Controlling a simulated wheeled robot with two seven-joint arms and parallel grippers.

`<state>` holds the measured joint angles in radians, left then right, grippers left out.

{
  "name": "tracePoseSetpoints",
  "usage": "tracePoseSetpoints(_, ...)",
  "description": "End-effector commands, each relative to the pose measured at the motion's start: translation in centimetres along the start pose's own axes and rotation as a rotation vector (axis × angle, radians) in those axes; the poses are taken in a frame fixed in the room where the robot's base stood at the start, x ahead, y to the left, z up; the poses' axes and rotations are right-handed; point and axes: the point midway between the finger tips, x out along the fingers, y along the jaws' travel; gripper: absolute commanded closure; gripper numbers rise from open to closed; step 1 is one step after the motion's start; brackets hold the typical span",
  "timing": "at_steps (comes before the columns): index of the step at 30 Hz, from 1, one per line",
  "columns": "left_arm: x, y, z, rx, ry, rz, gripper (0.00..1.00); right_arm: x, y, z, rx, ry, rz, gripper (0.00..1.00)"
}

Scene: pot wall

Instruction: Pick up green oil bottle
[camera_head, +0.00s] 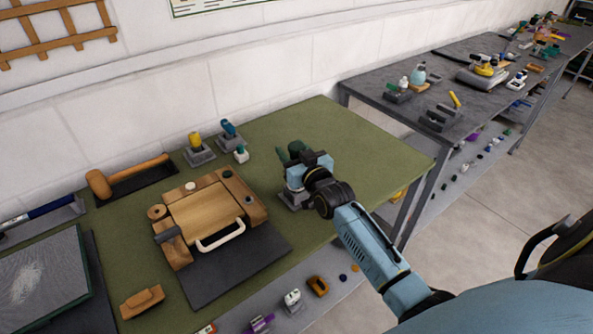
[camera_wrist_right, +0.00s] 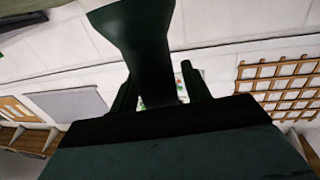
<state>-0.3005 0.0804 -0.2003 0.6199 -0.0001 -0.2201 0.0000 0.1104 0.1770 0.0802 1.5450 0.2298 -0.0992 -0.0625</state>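A dark green, bottle-like shape (camera_wrist_right: 140,32) fills the upper middle of the right wrist view, wide at the top and narrowing downward; I take it for the green oil bottle. My right gripper (camera_wrist_right: 162,98) has its two dark fingers apart, one on each side of the narrow part. Light background shows beside the narrow part, so I see no firm grip. In the head view my right gripper (camera_head: 290,153) is low over the right part of the green table, above a grey holder (camera_head: 292,198). There the arm hides most of the bottle. My left gripper is not in view.
The green table (camera_head: 350,150) is clear to the right. A wooden box (camera_head: 205,212) with a white handle lies left of the gripper. Yellow (camera_head: 195,140) and blue (camera_head: 229,128) bottles stand in holders behind. A mallet (camera_head: 128,176) lies near the wall.

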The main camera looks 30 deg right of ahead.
Motion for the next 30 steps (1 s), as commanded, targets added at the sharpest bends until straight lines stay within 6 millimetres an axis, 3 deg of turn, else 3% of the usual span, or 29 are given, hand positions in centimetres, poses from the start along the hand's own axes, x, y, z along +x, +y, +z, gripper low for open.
tracePoseSetpoints(1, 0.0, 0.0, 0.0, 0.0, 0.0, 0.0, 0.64, 0.0, 0.0, 0.0, 0.0, 0.0, 0.0, 0.6)
tracePoseSetpoints(10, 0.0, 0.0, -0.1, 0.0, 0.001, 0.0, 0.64, 0.0, 0.0, -0.1, 0.0, 0.002, 0.0, 0.97)
tracePoseSetpoints(16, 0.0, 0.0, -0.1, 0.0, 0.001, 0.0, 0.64, 0.0, 0.0, -0.2, 0.0, 0.003, 0.0, 0.97)
tracePoseSetpoints(20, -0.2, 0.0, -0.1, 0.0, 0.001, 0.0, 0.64, 0.0, 0.0, -1.3, 0.0, 0.006, 0.0, 0.97)
tracePoseSetpoints(30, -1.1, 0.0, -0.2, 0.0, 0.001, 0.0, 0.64, 0.0, 0.0, -8.0, 0.0, 0.007, 0.001, 0.97)
